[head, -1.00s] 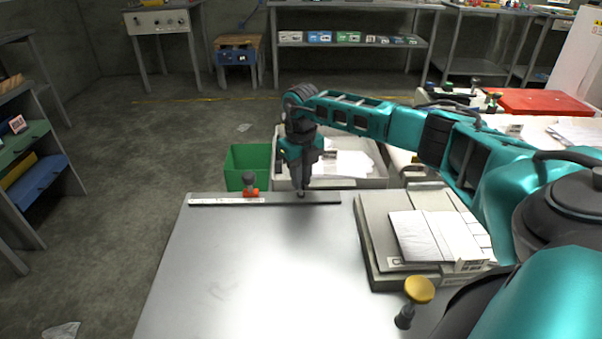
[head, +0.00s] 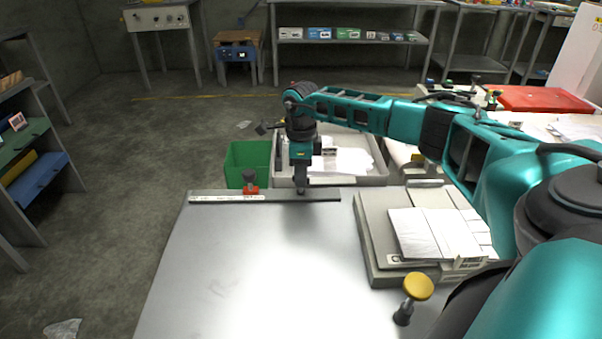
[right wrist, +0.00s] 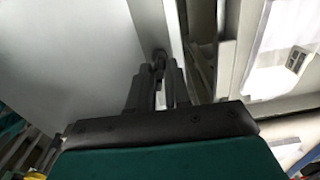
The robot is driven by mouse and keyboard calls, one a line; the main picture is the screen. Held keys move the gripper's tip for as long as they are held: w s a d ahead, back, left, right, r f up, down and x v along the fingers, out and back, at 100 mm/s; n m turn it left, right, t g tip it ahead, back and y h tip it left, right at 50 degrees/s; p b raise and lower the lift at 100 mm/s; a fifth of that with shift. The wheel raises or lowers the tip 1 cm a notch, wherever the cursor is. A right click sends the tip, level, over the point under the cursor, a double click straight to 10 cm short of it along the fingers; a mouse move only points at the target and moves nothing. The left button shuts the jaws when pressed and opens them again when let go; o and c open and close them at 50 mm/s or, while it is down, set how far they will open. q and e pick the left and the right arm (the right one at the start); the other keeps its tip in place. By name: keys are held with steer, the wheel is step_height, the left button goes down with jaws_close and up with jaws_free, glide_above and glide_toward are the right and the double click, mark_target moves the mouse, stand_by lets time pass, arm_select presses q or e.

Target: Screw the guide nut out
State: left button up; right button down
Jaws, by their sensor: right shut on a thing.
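My right gripper (head: 302,190) points down at the dark guide bar (head: 270,196) along the far edge of the metal table. In the right wrist view the gripper (right wrist: 160,72) is shut on a small dark round nut (right wrist: 159,56) at the edge of the bar. In the head view the fingers mostly hide this nut. My left gripper is not in view.
A stack of white sheets (head: 432,235) lies on a grey tray at the right of the table. A yellow-topped knob (head: 418,287) stands in front of it. Beyond the table are a green bin (head: 247,162) and a grey crate of paper (head: 377,171). The table's middle is clear.

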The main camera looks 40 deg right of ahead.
steer(key=n, duration=0.6)
steer(key=shift+f+b, duration=0.1)
steer(key=shift+b, duration=0.2)
steer(key=c, duration=1.9)
jaws_free()
steer(key=shift+n, duration=1.1)
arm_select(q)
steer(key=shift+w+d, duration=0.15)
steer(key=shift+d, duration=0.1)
arm_select(e)
steer(key=shift+o, duration=0.8)
steer(key=shift+n, duration=0.6)
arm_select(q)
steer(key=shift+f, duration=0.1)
arm_select(e)
steer(key=shift+a, duration=0.1)
steer(key=o, duration=0.7)
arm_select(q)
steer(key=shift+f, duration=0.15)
